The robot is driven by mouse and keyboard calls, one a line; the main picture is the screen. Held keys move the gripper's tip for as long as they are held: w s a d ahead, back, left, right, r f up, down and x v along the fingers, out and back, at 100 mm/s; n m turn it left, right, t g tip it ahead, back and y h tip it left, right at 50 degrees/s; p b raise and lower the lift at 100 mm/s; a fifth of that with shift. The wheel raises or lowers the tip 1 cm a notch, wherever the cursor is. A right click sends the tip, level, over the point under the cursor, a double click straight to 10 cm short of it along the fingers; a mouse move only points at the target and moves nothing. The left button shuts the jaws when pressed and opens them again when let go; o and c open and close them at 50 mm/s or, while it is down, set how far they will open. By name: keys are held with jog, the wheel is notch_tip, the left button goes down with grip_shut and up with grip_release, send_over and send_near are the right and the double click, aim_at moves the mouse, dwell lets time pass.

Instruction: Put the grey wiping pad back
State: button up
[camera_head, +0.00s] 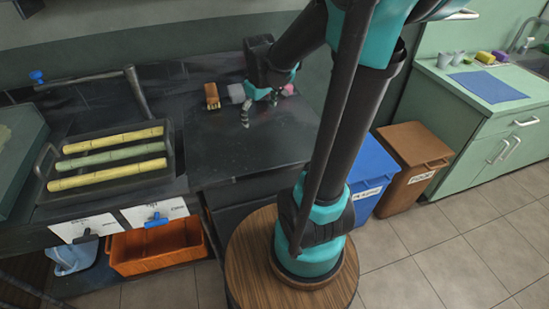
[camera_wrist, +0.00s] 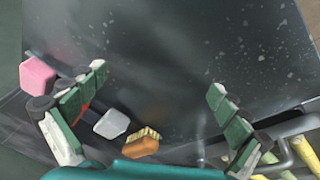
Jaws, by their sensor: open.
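The grey wiping pad (camera_wrist: 112,123) is a small pale block on the dark worktop. In the wrist view it lies beside the inner side of the left finger; I cannot tell whether they touch. It also shows in the head view (camera_head: 236,92), just left of my gripper and partly hidden. My gripper (camera_wrist: 157,80) is open with nothing between its fingertips. In the head view my gripper (camera_head: 260,108) is low over the back of the worktop.
An orange brush (camera_head: 212,96) stands left of the pad, and a pink block (camera_head: 288,90) lies on the right. A tray of cane sticks (camera_head: 112,180) is at the left. The dark worktop (camera_head: 240,150) is clear in front. Blue and brown bins (camera_head: 412,150) stand at the right.

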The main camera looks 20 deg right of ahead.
aim_at(274, 162)
jog(key=s+f+m, duration=0.2)
jog(key=s, duration=0.3)
jog(key=s+f+m+t, duration=0.1)
jog(key=s+f+m, duration=0.1)
jog(key=s+f, duration=0.1)
jog(key=s+f+m, duration=0.1)
jog(key=s+f, duration=0.1)
jog(key=s, duration=0.4)
jog(key=shift+s+d+f+m, duration=0.3)
jog(key=shift+d+f+m, duration=0.05)
jog(key=shift+m, duration=0.05)
